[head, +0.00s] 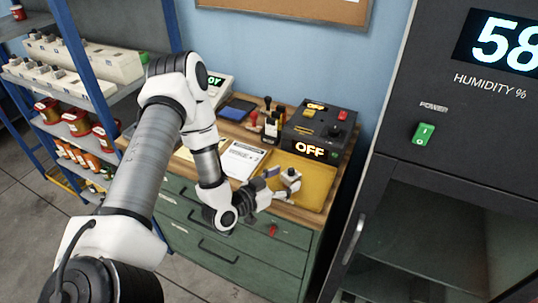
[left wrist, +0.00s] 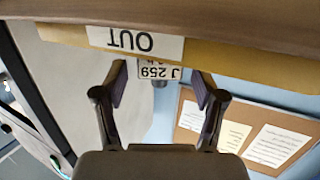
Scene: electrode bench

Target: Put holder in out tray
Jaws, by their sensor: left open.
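The holder (head: 291,176), a small white block with a grey knob on top, stands upright in the yellow out tray (head: 320,190) on the bench's right part. My left gripper (head: 282,183) is at the tray's front side, with its fingers around the holder. In the left wrist view, which is upside down, the holder's label (left wrist: 158,71) reads J 259 and shows between the open fingers, with a gap on each side. The tray's front wall (left wrist: 250,62) with its OUT label hides the holder's base. My right gripper is not in view.
A black box (head: 318,130) with an OFF display stands behind the tray. A dark humidity cabinet (head: 440,200) rises at the right. A shelf (head: 75,85) with more holders is at the left.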

